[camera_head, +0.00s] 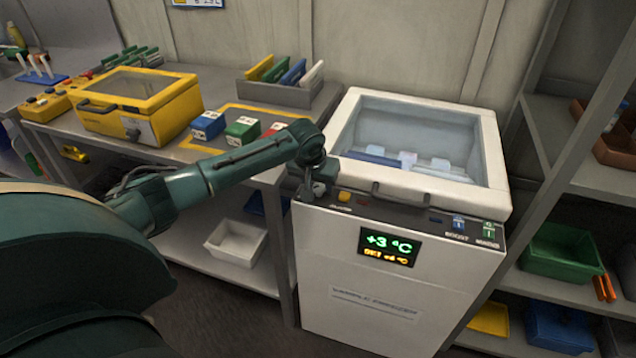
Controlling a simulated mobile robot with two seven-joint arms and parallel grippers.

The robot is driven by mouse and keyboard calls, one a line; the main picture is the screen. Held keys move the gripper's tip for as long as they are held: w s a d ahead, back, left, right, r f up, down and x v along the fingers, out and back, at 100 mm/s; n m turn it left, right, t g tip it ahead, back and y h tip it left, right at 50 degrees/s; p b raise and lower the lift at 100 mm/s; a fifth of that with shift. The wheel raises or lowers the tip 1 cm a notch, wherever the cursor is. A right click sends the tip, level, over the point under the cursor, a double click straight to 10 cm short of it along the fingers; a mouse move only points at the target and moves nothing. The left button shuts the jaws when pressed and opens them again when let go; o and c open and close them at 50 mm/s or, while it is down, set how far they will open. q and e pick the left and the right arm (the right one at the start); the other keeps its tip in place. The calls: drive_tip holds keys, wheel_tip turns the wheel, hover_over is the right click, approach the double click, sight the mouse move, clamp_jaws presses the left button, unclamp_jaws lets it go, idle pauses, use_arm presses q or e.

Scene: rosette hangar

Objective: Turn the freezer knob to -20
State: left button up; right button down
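The white sample freezer (345,300) stands right of centre, its glass-topped lid (495,160) shut. Its front display (389,249) reads +3 °C in green, with a smaller orange set line whose number I cannot read surely. My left arm reaches in from the left, and my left gripper (314,190) points down at the left end of the freezer's control strip. The knob is not clearly visible; the gripper probably covers it. I cannot tell whether the fingers are open or closed, or touch anything. My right gripper is not in view.
A yellow square button (344,196) sits just right of the gripper. The lid handle (400,195) and the boost and mains switches (488,229) lie further right. A bench with a yellow case (140,105) stands left; a shelf with a green bin (560,252) stands right.

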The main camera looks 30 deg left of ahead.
use_arm(q)
drive_tip(key=c, duration=0.7)
drive_tip(key=shift+o, duration=0.2)
